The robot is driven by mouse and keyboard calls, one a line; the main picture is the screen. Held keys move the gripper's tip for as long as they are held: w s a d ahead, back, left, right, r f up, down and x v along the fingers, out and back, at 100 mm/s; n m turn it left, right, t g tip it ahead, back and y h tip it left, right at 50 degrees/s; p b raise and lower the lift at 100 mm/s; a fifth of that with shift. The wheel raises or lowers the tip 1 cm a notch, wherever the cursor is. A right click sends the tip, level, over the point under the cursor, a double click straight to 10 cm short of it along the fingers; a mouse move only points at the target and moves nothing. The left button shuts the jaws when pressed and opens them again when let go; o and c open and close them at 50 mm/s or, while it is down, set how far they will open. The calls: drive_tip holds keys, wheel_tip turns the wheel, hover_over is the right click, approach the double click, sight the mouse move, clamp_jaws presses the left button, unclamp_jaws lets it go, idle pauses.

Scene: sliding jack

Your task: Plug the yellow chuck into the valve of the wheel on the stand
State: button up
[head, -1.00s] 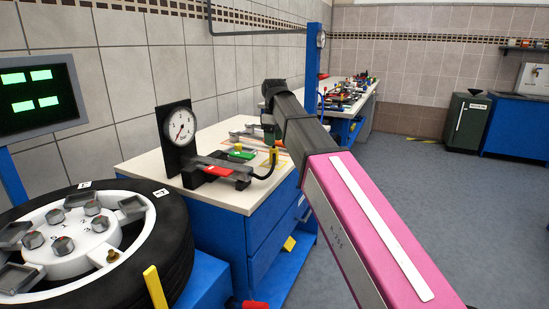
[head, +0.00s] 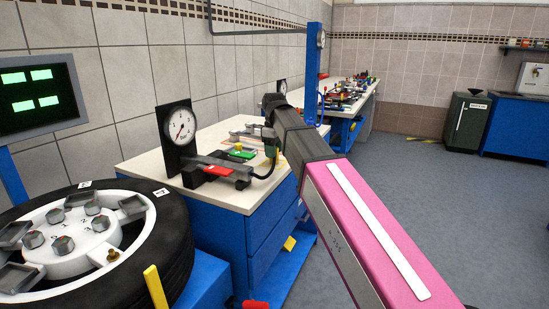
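The wheel (head: 172,225) lies flat at the lower left, a black tyre on a white rim. A small brass-coloured fitting (head: 113,255), apparently the valve, stands on the rim's right part. My gripper (head: 270,140) is at the dark end of my arm, over the right part of the white-topped bench, away from the wheel. Its fingers are too small and dark to read. A black hose (head: 268,174) curves up from the gauge unit to just below my gripper. I cannot make out the yellow chuck there, nor whether it is held.
A pressure gauge (head: 180,127) stands on the white-topped blue bench (head: 226,196), beside a red block (head: 218,170) and a green block (head: 243,154). A yellow lever (head: 155,287) rises by the tyre's front right. A screen (head: 38,98) stands behind the wheel. The floor at right is clear.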

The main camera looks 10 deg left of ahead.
drive_tip(key=c, duration=0.7)
drive_tip(key=shift+r, duration=2.5)
